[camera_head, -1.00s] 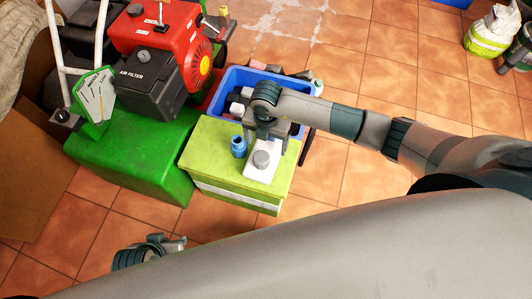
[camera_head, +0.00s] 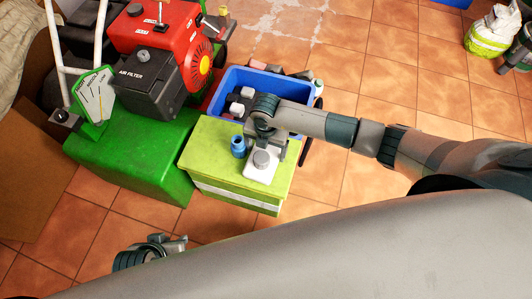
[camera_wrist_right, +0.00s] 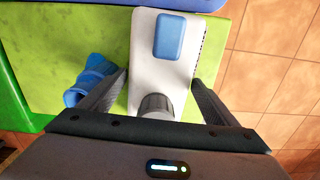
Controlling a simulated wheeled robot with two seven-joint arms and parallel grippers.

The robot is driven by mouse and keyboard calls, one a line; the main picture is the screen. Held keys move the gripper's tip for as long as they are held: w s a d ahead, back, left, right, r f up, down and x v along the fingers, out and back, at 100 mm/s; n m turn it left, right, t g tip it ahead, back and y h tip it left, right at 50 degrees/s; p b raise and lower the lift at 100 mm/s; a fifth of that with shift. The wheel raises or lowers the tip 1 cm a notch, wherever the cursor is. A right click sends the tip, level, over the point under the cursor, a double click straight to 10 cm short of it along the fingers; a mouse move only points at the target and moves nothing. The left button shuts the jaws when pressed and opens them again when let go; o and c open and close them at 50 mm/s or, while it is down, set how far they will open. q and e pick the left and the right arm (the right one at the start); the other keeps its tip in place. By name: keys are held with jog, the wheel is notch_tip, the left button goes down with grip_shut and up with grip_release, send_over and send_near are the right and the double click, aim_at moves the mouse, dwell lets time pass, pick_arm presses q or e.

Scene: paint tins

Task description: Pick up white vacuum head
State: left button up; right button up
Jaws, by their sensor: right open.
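The white vacuum head (camera_head: 259,173) lies on a lime-green box (camera_head: 213,141), a grey round part on its top. In the right wrist view the white vacuum head (camera_wrist_right: 147,66) shows a blue pad at its far end and the grey part near the palm. My right gripper (camera_wrist_right: 160,78) is open, one finger on each side of the white body, with gaps showing. In the head view my right gripper (camera_head: 272,145) is over the far part of the head and hides some of it. My left gripper (camera_head: 178,244) is low at left, away from the box; its jaws are unclear.
A blue bottle-like item (camera_head: 238,147) stands close left of the head. A blue crate (camera_head: 232,80) with several things is just behind the box. A green machine (camera_head: 138,152) with a red engine (camera_head: 160,28) is at left.

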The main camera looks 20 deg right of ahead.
jog(key=c, duration=1)
jog(key=shift+r, duration=0.15)
jog(key=shift+r, duration=1.75)
jog(key=shift+w+d+r, duration=0.15)
jog(key=shift+d+r, duration=0.05)
jog(key=shift+r, duration=0.1)
jog(key=w+d+r, duration=0.4)
jog(key=d+r, duration=0.2)
jog(key=d, duration=0.4)
jog(key=shift+d+r, duration=0.25)
jog(key=shift+r, duration=0.1)
